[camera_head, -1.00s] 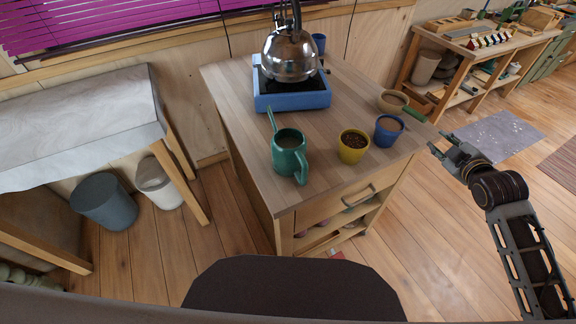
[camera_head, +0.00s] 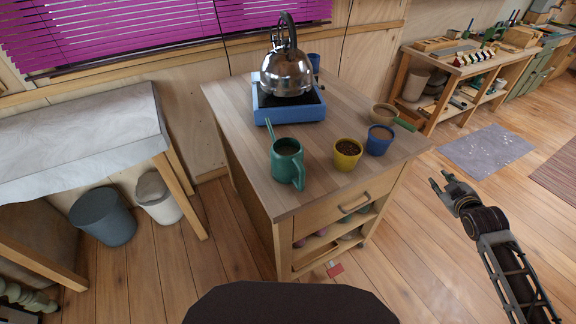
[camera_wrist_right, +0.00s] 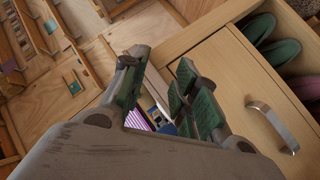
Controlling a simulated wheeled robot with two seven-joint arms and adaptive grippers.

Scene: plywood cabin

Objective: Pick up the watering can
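The green watering can (camera_head: 286,158) stands upright near the front left corner of the wooden cabinet top, its thin spout pointing back left and its handle toward the front right. My right gripper (camera_head: 441,181) is to the right of the cabinet, below its top and well apart from the can. In the right wrist view its two fingers (camera_wrist_right: 155,92) are spread with nothing held between them. My left gripper is not in view.
Yellow pot (camera_head: 347,154) and blue pot (camera_head: 379,140) stand right of the can. A kettle (camera_head: 287,72) sits on a blue stove (camera_head: 288,108). The cabinet drawer (camera_head: 335,207) faces front.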

